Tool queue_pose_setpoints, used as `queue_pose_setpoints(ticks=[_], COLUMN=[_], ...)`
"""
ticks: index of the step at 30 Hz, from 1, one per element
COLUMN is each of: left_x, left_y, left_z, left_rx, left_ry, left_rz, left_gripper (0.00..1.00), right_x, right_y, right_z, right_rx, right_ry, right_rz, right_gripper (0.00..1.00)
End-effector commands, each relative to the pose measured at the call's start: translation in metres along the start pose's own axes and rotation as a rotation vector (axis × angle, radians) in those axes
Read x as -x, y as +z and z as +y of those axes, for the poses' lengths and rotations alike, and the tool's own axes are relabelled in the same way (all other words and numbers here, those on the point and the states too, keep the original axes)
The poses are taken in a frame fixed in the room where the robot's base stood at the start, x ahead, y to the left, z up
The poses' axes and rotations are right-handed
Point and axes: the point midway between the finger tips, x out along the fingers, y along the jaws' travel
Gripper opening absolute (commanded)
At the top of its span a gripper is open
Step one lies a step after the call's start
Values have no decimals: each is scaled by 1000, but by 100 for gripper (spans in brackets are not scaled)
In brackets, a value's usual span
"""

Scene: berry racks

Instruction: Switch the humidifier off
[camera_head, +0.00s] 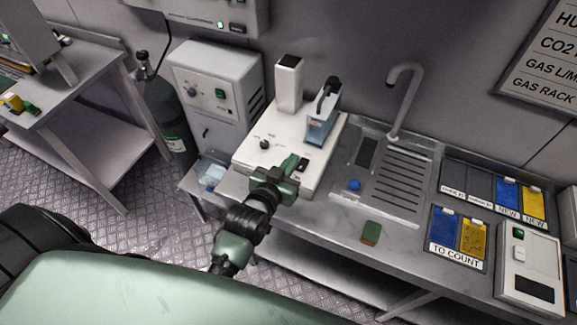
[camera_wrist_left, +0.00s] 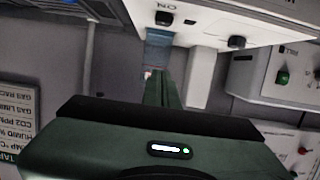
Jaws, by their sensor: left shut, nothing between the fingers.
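The humidifier (camera_head: 262,150) is a white box on the bench with a water tank (camera_head: 319,130), a white column (camera_head: 289,84) and a black knob (camera_head: 264,145). A small black switch (camera_head: 303,164) sits at the right of its front. My left gripper (camera_head: 291,162) is shut and empty, with its fingertips close beside the switch; I cannot tell whether they touch. The left wrist view is upside down: the humidifier (camera_wrist_left: 262,18) is at the top, with the switch (camera_wrist_left: 164,18) next to an "ON" label, above my shut fingers (camera_wrist_left: 161,88). My right gripper is out of view.
A sink (camera_head: 405,195) with a curved tap (camera_head: 400,100) is right of the humidifier. A grey cabinet (camera_head: 222,62) and a dark gas cylinder (camera_head: 165,115) stand left. A small green-and-brown item (camera_head: 371,233) lies on the front bench. Trays (camera_head: 458,236) and a white device (camera_head: 531,262) are further right.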

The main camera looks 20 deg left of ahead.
Motion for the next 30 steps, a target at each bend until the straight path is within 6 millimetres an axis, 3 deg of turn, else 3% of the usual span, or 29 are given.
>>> queue_pose_setpoints(ticks=[6,24,30], left_x=[19,20,38], left_y=[-1,-2,19], left_z=[0,0,0], left_rx=[0,-1,-20], left_ry=[1,1,24], left_rz=[-1,-3,-148], left_gripper=[0,0,0], right_x=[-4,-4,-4], right_y=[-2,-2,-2], right_z=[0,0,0], right_rx=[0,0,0], right_ry=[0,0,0], right_rz=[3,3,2], right_gripper=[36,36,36])
